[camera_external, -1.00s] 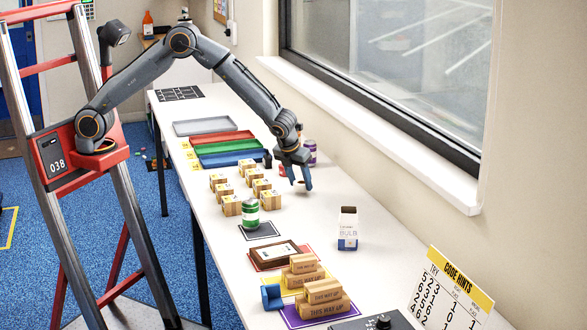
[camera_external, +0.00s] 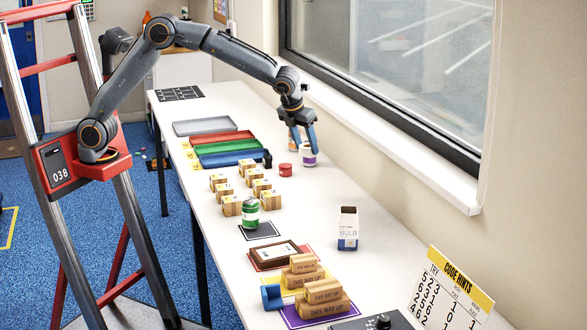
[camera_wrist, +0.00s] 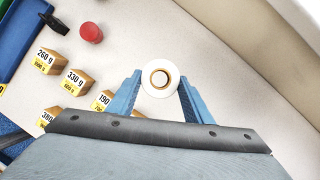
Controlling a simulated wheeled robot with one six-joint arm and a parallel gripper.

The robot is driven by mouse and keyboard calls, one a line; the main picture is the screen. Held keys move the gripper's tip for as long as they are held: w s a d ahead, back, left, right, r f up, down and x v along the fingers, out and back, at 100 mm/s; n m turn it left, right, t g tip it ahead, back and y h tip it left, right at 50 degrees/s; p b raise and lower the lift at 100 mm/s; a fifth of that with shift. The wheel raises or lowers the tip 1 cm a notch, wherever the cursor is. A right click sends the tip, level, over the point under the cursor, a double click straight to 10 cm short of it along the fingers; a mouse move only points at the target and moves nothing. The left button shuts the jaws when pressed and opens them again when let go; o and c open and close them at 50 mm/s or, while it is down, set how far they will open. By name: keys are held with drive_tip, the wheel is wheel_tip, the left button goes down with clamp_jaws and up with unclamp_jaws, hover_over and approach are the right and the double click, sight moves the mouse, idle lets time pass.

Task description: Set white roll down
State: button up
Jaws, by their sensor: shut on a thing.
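The white roll (camera_wrist: 146,82), seen end-on with a brown core, sits between the two blue fingertips in the wrist view. My gripper (camera_wrist: 160,84) is shut on it. In the external view my gripper (camera_external: 303,146) points down near the window side of the table. A white and purple thing (camera_external: 309,160) shows at its fingertips there; I cannot tell whether it is the roll or a thing behind it, nor how high the roll is above the table.
A red can (camera_external: 285,170) stands left of my gripper, with several labelled boxes (camera_external: 231,206) nearer. Coloured trays (camera_external: 228,146) lie to the left. A green can (camera_external: 250,213) and a bulb carton (camera_external: 348,230) stand nearer. The table between is clear.

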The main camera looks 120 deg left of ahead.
drive_tip(key=w+d+f+m, duration=0.1)
drive_tip(key=w+d+f, duration=0.2)
drive_tip(key=w+d+f+m+t+p, duration=0.1)
drive_tip(key=w+d+f, duration=0.3)
drive_tip(key=w+d+f+m, duration=0.2)
drive_tip(key=w+d+f, duration=0.1)
drive_tip(key=d+f, duration=0.1)
drive_tip(key=shift+w+d+f+h, duration=0.15)
drive_tip(key=shift+d+f+h, duration=0.05)
drive_tip(key=shift+f+h, duration=0.1)
drive_tip(key=shift+f+p, duration=0.65)
drive_tip(key=shift+f, duration=1.65)
drive_tip(key=shift+f+t, duration=0.15)
drive_tip(key=shift+t, duration=0.15)
drive_tip(key=o, duration=1)
